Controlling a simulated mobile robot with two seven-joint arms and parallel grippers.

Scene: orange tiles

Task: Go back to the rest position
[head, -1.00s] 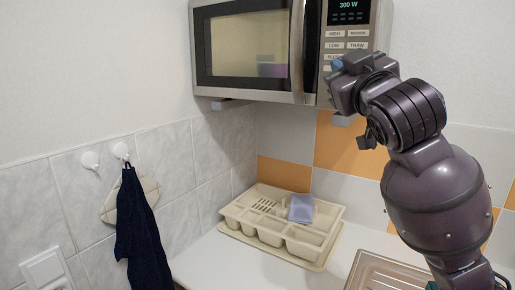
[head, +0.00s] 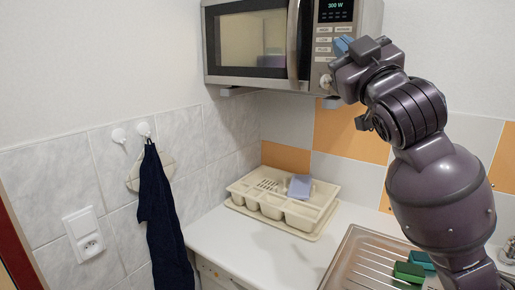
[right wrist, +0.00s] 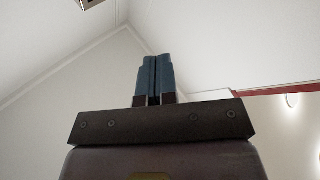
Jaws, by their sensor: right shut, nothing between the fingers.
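My right gripper (head: 342,45) is raised in front of the lower right part of the microwave in the head view, at the end of my bent right arm. In the right wrist view its blue fingers (right wrist: 155,78) stand side by side, closed with nothing between them. They point up toward bare wall and ceiling. I cannot tell from the head view how far the gripper is from the microwave (head: 255,45). My left gripper is not in view.
A cream dish rack (head: 240,200) holding a bluish thing (head: 300,187) stands on the white counter (head: 225,240). A steel sink (head: 350,262) with green sponges (head: 408,272) lies below my arm. A dark towel (head: 158,215) hangs from a wall hook, near a socket (head: 88,240).

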